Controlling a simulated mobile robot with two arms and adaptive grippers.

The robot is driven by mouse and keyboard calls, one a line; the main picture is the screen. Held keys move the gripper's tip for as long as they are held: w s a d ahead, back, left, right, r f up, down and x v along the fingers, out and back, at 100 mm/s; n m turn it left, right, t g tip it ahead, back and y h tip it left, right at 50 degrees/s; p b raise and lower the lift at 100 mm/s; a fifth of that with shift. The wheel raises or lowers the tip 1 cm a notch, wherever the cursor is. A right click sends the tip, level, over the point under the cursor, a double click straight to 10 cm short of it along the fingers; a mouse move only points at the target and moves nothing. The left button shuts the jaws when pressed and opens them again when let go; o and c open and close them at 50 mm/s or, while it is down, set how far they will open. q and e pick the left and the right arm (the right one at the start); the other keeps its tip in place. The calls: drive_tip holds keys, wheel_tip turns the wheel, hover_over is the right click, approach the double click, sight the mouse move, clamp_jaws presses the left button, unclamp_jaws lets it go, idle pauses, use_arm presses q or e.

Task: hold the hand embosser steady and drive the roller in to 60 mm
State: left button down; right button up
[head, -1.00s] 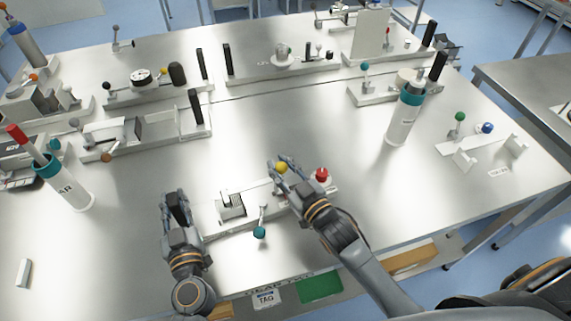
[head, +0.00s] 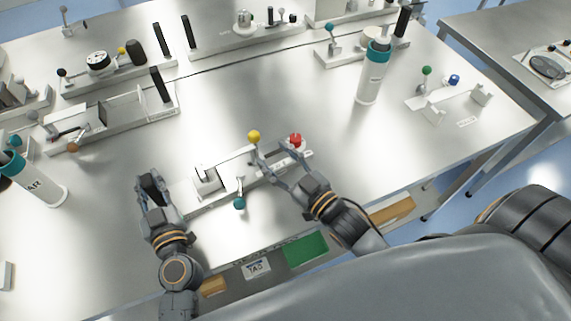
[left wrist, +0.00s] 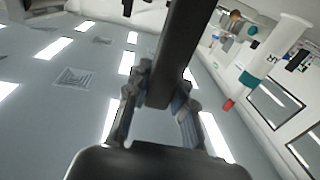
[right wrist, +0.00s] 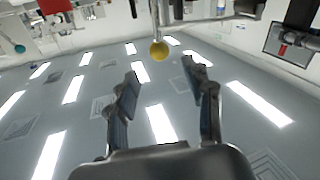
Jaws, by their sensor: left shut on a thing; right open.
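The hand embosser is the pale low fixture (head: 228,187) near the table's front edge. It carries a yellow ball knob (head: 254,137), a red knob (head: 296,140) and a teal ball lever (head: 240,203). I cannot make out the roller or a scale reading. My left gripper (head: 150,184) is shut on a dark upright handle (left wrist: 180,50) at the fixture's left end. My right gripper (head: 281,155) is open and empty by the yellow and red knobs. In the right wrist view the yellow ball (right wrist: 159,50) shows beyond and between the open fingertips (right wrist: 163,72), apart from them.
A white cylinder with a teal top (head: 371,80) stands behind to the right, another (head: 40,187) to the left. Other fixtures line the back, such as one with a black dial (head: 98,61). A small bracket (head: 435,108) sits at right. The table's middle is clear.

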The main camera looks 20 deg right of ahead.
use_arm(q)
drive_tip(key=shift+s+f, duration=0.15)
drive_tip(key=shift+f, duration=0.4)
use_arm(e)
drive_tip(key=shift+v, duration=1.65)
use_arm(q)
drive_tip(key=shift+r+p, duration=0.35)
drive_tip(key=shift+p, duration=0.4)
use_arm(e)
drive_tip(key=shift+w+r, duration=0.1)
drive_tip(key=shift+r, duration=0.55)
use_arm(q)
drive_tip(key=c, duration=1.2)
unclamp_jaws()
drive_tip(key=shift+o, duration=0.7)
drive_tip(key=shift+w+r, duration=0.15)
drive_tip(key=shift+w, duration=0.05)
drive_tip(key=s+d, duration=0.1)
drive_tip(key=s, duration=1.1)
drive_tip(key=shift+d, duration=0.15)
